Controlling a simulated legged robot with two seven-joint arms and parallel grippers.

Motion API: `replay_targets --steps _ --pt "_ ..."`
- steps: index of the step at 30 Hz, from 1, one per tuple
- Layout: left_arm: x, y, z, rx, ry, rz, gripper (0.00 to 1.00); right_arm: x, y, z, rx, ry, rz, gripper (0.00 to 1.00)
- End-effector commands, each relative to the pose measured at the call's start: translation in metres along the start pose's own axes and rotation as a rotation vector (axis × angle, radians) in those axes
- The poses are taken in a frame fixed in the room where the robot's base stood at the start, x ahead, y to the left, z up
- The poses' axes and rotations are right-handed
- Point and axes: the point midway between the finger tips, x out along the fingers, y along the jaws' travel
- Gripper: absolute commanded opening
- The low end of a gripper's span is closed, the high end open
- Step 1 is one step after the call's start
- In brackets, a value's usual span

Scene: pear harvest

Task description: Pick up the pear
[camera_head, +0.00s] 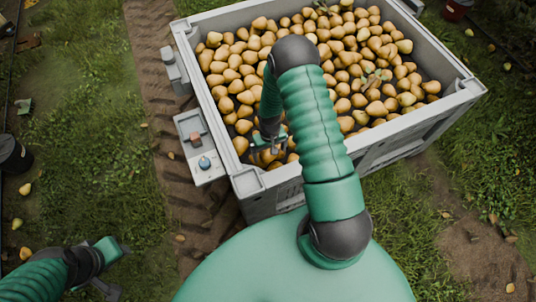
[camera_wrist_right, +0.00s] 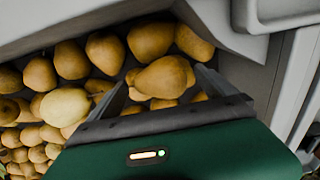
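Many yellow-brown pears fill a large grey bin (camera_head: 222,118) in the head view. My right gripper (camera_head: 268,145) reaches down into the bin's near-left corner, low among the pears. In the right wrist view its two grey fingers (camera_wrist_right: 163,88) are spread apart. One pear (camera_wrist_right: 163,77) lies between and just beyond the fingertips; I cannot tell whether they touch it. Other pears lie close around it, against the bin wall. My left gripper (camera_head: 108,270) is at the lower left of the head view, over grass and away from the bin; its finger opening is unclear.
The bin walls stand close to my right gripper. A dark bucket (camera_head: 14,155) stands at the far left and a red one (camera_head: 456,8) at the top right. Loose pears lie on the grass.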

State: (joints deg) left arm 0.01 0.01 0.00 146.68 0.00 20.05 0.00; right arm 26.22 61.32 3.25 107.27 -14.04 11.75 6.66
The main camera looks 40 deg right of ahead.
Motion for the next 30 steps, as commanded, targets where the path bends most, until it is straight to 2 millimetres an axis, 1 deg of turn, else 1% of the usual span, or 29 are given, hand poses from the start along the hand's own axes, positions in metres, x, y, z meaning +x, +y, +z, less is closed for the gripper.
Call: replay_targets --steps 1,2,16,17,22,24,26,29,30 --pt "0.000 0.000 0.000 0.000 0.000 0.000 0.36 0.000 0.000 0.000 0.000 0.000 0.000 0.90" --pt "0.000 0.000 0.000 0.000 0.000 0.000 0.36 0.000 0.000 0.000 0.000 0.000 0.000 0.86" --pt "0.000 0.000 0.000 0.000 0.000 0.000 0.36 0.000 0.000 0.000 0.001 0.000 0.000 0.24" --pt "0.000 0.000 0.000 0.000 0.000 0.000 0.36 -0.001 0.000 0.000 0.001 0.000 0.000 0.22" --pt "0.000 0.000 0.000 0.000 0.000 0.000 0.36 -0.001 0.000 0.000 0.001 0.000 0.000 0.22" --pt "-0.002 0.000 0.000 0.000 0.000 0.000 0.36 -0.005 0.000 -0.001 0.001 0.001 0.000 0.22" --pt "-0.004 0.000 -0.001 0.000 0.000 0.000 0.36 -0.014 0.000 -0.002 0.001 0.004 0.000 0.22" --pt "-0.011 0.000 -0.003 0.000 0.000 0.000 0.36 -0.037 0.001 -0.001 0.002 0.004 0.000 0.22" --pt "-0.013 0.000 -0.003 0.000 0.000 0.000 0.36 -0.048 0.001 -0.002 0.002 0.006 0.001 0.22"
